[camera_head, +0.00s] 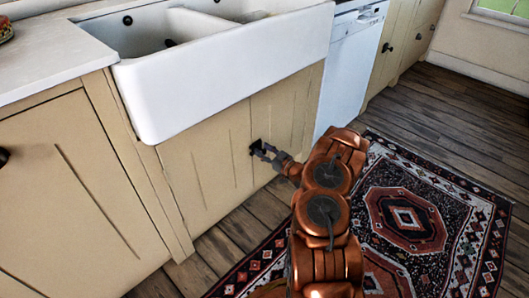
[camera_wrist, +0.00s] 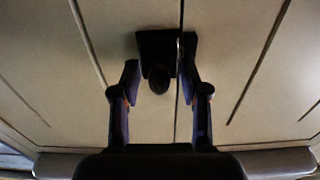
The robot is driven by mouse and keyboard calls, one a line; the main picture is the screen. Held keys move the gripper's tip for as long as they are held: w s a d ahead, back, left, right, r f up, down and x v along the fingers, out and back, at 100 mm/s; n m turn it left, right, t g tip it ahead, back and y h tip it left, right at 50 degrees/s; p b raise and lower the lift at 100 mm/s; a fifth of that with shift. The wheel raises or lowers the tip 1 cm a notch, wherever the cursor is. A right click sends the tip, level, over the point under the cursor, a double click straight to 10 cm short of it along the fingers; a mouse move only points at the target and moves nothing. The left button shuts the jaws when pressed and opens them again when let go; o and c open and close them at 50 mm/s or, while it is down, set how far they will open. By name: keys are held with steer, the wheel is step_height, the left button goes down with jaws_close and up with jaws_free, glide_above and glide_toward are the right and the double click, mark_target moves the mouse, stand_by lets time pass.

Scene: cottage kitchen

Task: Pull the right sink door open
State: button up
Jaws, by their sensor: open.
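The cream right sink door (camera_head: 288,112) is under the white sink, flush beside the left sink door (camera_head: 200,165); both look closed. A dark knob (camera_head: 256,146) is near the seam between the doors. My gripper (camera_head: 268,153) is at this knob, at the end of my copper arm. In the wrist view a dark round knob (camera_wrist: 159,80) on a dark plate shows between the two fingers of my gripper (camera_wrist: 160,68), which are apart. A second dark plate (camera_wrist: 189,48) across the seam is partly hidden by one finger. I cannot tell whether a finger touches a knob.
The white apron sink (camera_head: 225,72) juts out above the doors. A white dishwasher (camera_head: 350,65) stands to the right. A patterned rug (camera_head: 405,215) lies on the wooden floor (camera_head: 455,120). A cabinet door (camera_head: 65,190) is at left.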

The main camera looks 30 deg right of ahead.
jaws_close()
stand_by(0.3)
stand_by(0.4)
